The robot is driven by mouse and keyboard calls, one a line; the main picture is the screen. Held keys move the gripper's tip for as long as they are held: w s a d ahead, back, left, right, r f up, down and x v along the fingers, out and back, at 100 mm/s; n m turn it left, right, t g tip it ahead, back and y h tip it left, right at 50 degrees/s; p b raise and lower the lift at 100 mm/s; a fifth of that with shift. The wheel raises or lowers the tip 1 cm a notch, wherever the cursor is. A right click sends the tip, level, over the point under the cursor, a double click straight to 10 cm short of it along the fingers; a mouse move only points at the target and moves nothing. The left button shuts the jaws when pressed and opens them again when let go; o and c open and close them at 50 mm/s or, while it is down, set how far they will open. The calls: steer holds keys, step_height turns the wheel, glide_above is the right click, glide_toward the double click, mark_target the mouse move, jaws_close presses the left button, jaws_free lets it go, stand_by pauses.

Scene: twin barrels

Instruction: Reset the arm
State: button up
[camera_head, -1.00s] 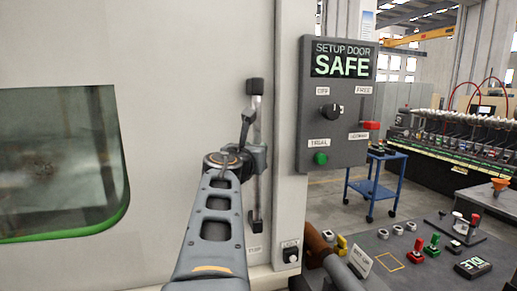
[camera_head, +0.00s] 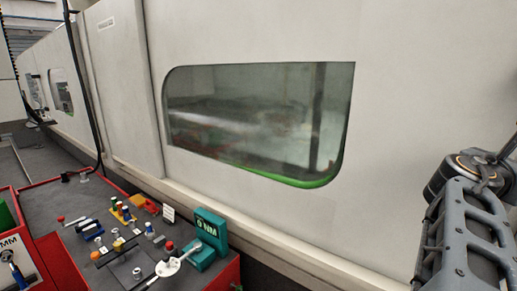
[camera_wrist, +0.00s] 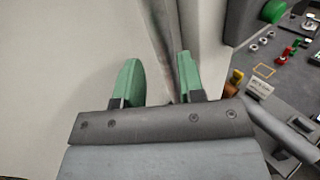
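My gripper (camera_wrist: 159,72) shows in the wrist view with two green fingers standing well apart. Nothing is held between them. Behind the fingers are the machine's pale panel (camera_wrist: 75,60) and a vertical pale edge. In the head view my grey arm links show at the right edge, raised in front of the white machine wall (camera_head: 400,60). My gripper is outside the head view.
A machine window (camera_head: 255,120) with a green lower edge fills the middle of the head view. A red-edged bench (camera_head: 120,270) with small tools and a green gauge reading 0 NM (camera_head: 207,232) stands lower left. A grey bench (camera_wrist: 285,90) with small parts lies right in the wrist view.

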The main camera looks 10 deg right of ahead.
steer(key=w+a+f+m+t+y, duration=0.2)
steer(key=w+a+f+m+y, duration=0.3)
steer(key=a+f, duration=0.35)
steer(key=w+a+f+m+t+y, duration=0.2)
steer(key=w+a+f+m+y, duration=0.25)
steer(key=w+a+f, duration=0.4)
steer(key=s+a+f+m+g+y, duration=0.2)
steer(key=s+a+f+m+y, duration=0.2)
steer(key=a+f+m+y, duration=0.4)
steer(key=a+f+m, duration=0.1)
steer(key=a+f, duration=0.6)
steer(key=a, duration=0.3)
steer(key=shift+a, duration=0.3)
